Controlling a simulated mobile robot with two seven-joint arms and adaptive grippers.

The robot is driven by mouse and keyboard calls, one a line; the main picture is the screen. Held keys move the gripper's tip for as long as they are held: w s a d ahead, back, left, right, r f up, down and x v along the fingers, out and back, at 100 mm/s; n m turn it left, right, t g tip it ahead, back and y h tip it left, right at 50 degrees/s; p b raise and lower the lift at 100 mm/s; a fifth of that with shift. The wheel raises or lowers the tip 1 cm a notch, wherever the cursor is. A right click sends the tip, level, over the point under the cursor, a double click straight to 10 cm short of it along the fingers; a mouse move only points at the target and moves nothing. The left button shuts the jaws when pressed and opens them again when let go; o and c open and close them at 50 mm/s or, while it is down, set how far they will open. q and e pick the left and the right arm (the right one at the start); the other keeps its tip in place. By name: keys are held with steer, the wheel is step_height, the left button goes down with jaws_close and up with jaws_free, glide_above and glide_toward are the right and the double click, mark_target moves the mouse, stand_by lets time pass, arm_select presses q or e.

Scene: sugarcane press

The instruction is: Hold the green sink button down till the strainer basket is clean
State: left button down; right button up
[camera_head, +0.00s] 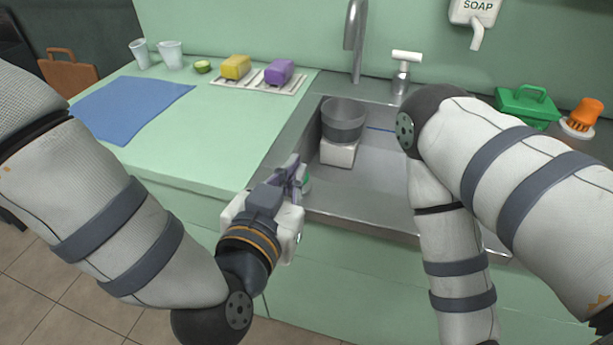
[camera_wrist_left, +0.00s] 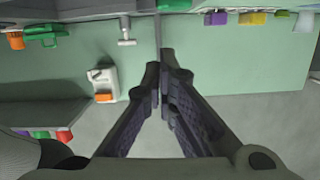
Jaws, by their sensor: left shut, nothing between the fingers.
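The grey strainer basket (camera_head: 343,113) stands upright on a white block (camera_head: 338,153) in the left part of the metal sink (camera_head: 375,185). A bit of green (camera_head: 306,184), apparently the sink button, shows at the sink's front left edge, mostly hidden by my left gripper. My left gripper (camera_head: 297,166) is shut and empty in front of that edge, beside the green bit; I cannot tell whether it touches it. Its closed fingers also show in the left wrist view (camera_wrist_left: 157,72), where I cannot make out the button. My right gripper is out of view.
A faucet (camera_head: 355,40) and a pump bottle (camera_head: 402,72) stand behind the sink. A yellow sponge (camera_head: 235,67) and a purple sponge (camera_head: 279,72) lie on a rack. A blue mat (camera_head: 133,108) lies on the left counter. My right arm covers the sink's right side.

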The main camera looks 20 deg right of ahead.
arm_select(q)
steer(key=f+v, duration=0.1)
steer(key=v, duration=0.5)
steer(key=shift+a+r+p, duration=0.3)
steer(key=shift+a+r, duration=0.05)
steer(key=s+a+f+n+g+y, duration=0.2)
steer(key=s+a+f+g+y, duration=0.15)
steer(key=a+f, duration=0.55)
steer(key=s+a+f+n+g+y, duration=0.2)
steer(key=s+a+f+g, duration=0.25)
steer(key=f, duration=0.85)
steer(key=s+a+f+n+g+y, duration=0.1)
steer(key=s+a+f+g, duration=0.2)
steer(key=s+a, duration=0.4)
steer(key=s+a+f+n+g+y, duration=0.2)
steer(key=s+a, duration=0.5)
steer(key=s, duration=0.4)
steer(key=shift+s+f+n+g, duration=0.35)
steer(key=shift+f+g, duration=0.4)
steer(key=shift+g, duration=0.45)
